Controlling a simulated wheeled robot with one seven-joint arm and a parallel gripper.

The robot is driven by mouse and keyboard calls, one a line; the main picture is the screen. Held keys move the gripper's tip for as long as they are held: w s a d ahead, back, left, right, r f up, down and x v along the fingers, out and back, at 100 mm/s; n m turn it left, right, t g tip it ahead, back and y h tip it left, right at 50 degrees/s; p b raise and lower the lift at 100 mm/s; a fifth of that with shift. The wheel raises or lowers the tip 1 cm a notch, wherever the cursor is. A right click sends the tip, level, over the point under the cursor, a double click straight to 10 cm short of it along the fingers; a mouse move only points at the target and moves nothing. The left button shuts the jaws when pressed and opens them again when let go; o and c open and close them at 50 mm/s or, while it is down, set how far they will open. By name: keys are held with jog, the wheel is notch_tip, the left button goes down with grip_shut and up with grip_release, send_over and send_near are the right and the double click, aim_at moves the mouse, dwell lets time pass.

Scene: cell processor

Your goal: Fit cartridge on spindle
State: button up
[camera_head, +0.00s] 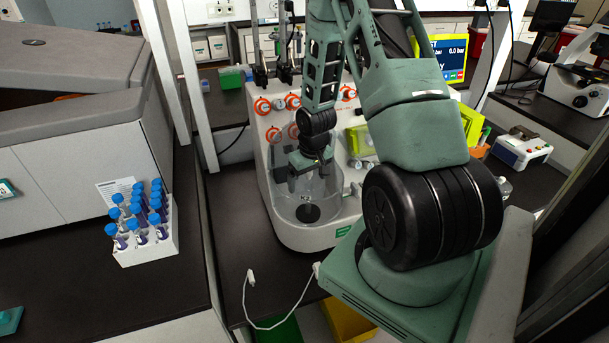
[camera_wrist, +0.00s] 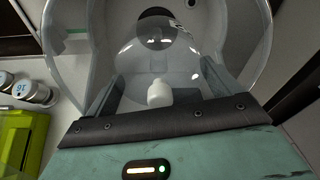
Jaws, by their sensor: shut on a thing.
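The cartridge is a clear bell-shaped piece (camera_wrist: 185,65) with a white neck in the wrist view. My gripper (camera_wrist: 160,94) is shut on it at the neck. In the head view my gripper (camera_head: 305,172) points down over the front basin of the white cell processor (camera_head: 290,236). The clear cartridge is hard to make out there against the basin. A dark round spot (camera_head: 308,213) shows on the basin floor, apparently where the spindle is. In the wrist view a dark disc shows through the cartridge. I cannot tell whether the cartridge touches the spindle.
Clear curved walls (camera_wrist: 72,62) stand close on both sides of my gripper in the wrist view. Orange-ringed knobs (camera_head: 262,106) line the processor's upper face. A white rack of blue-capped tubes (camera_head: 150,248) stands on the dark bench to the left. A white cable (camera_head: 250,300) hangs in front.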

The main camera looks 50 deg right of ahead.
dwell(0.3)
jog(key=shift+f+b, duration=1.55)
jog(key=shift+f, duration=0.55)
jog(key=shift+f, duration=0.2)
jog(key=shift+f+b, duration=0.45)
jog(key=shift+b, duration=0.05)
jog(key=shift+f, duration=0.1)
jog(key=shift+f+b, duration=0.55)
jog(key=shift+f, duration=0.15)
jog(key=shift+f, duration=0.15)
jog(key=shift+r+p, duration=0.45)
jog(key=shift+r, duration=0.15)
